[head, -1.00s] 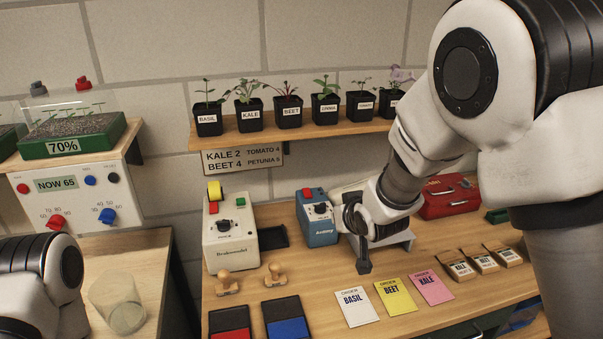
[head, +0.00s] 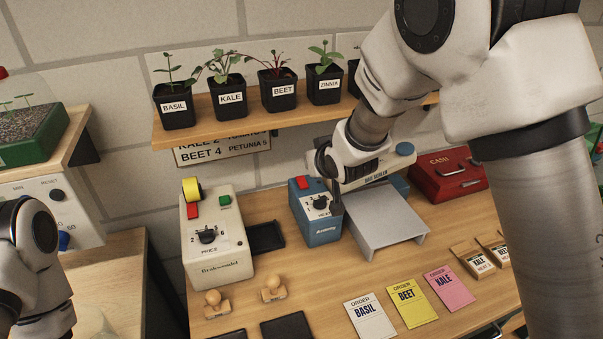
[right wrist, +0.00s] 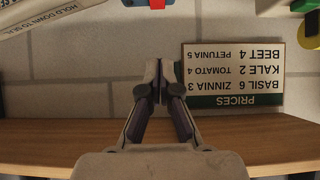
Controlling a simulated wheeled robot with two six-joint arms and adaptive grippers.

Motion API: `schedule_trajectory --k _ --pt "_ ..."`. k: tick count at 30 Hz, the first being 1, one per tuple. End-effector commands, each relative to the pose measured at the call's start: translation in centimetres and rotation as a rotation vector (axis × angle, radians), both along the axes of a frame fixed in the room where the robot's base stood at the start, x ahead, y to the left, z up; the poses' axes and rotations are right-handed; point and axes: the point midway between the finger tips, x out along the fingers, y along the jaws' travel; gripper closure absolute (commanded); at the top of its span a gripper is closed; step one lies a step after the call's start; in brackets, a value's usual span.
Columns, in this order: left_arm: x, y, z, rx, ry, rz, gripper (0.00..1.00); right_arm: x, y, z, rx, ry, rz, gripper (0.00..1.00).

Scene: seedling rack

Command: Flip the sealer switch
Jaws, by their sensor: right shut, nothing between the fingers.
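The sealer shows in the head view as a blue box (head: 318,228) with a red switch (head: 303,183) on top and a dial on its face, beside a grey platform (head: 385,222) and a bar labelled as the bag sealer (head: 378,176). My right gripper (head: 337,203) is at the right side of the blue box, partly covering it; contact cannot be told. In the right wrist view its fingers (right wrist: 157,82) are shut and empty, with a red piece (right wrist: 157,4) at the top edge, cut off by the frame. My left gripper is out of view.
A cream pricing machine (head: 215,245) with a dial stands left of the blue box. Wooden stamps (head: 272,288), order cards (head: 410,302) and a red cash box (head: 447,174) are around. A shelf of potted seedlings (head: 280,95) is above.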

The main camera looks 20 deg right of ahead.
Motion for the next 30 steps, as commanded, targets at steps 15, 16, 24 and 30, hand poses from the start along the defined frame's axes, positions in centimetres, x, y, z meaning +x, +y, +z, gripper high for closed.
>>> schedule_trajectory --k 15,16,24,30 --pt "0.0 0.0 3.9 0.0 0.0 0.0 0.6 7.1 0.2 -6.9 0.001 0.005 -0.001 1.0" --pt "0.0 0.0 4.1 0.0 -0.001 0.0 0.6 7.1 0.2 -7.4 0.001 0.004 -0.001 1.0" --pt "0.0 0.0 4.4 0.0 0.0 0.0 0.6 7.4 0.2 -9.2 0.0 0.0 0.0 1.0" --pt "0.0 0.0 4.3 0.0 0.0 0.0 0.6 7.3 0.2 -9.2 0.0 0.0 0.0 1.0"
